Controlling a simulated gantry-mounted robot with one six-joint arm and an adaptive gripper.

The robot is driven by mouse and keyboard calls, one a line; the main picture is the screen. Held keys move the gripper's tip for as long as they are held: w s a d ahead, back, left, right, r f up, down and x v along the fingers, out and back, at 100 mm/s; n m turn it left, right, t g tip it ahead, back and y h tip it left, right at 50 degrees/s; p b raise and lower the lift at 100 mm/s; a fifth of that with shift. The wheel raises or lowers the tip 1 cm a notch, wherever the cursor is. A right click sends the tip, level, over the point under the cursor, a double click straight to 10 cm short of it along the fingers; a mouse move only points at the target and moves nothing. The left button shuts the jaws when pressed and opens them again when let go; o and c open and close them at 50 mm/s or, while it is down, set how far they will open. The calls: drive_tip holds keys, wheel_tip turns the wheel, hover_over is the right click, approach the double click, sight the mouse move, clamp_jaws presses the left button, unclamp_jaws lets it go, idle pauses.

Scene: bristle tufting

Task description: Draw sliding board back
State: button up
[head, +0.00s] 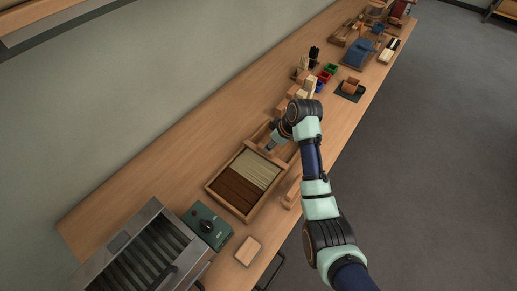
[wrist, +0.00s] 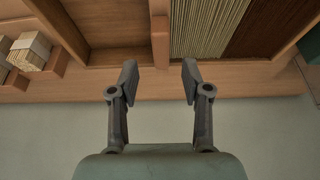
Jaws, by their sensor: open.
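A wooden tray (head: 229,208) holds cream bristles (head: 252,170) and dark brown bristles (head: 234,190) side by side. An upright wooden board (wrist: 160,28) stands across the tray, between the cream bristles (wrist: 205,28) and an empty compartment (wrist: 110,25); I take it to be the sliding board. My gripper (wrist: 160,76) is open and empty, its two fingers either side of the board's end in the wrist view. I cannot tell how far above the board the fingertips are. In the head view my gripper (head: 268,148) is over the tray's far end, and my arm hides part of it.
A green control box (head: 207,226) and a grey slatted metal unit (head: 140,262) stand at the near end of the bench. A small wooden block (head: 248,250) lies near the front edge. Wooden blocks and coloured bins (head: 325,76) stand beyond the tray. The wall runs along the back.

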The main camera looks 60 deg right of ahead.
sight(265, 155)
drive_tip(key=b+x, duration=0.1)
drive_tip(key=x, duration=0.5)
drive_tip(key=shift+w+a, duration=0.1)
drive_tip(key=shift+w, duration=0.05)
clamp_jaws()
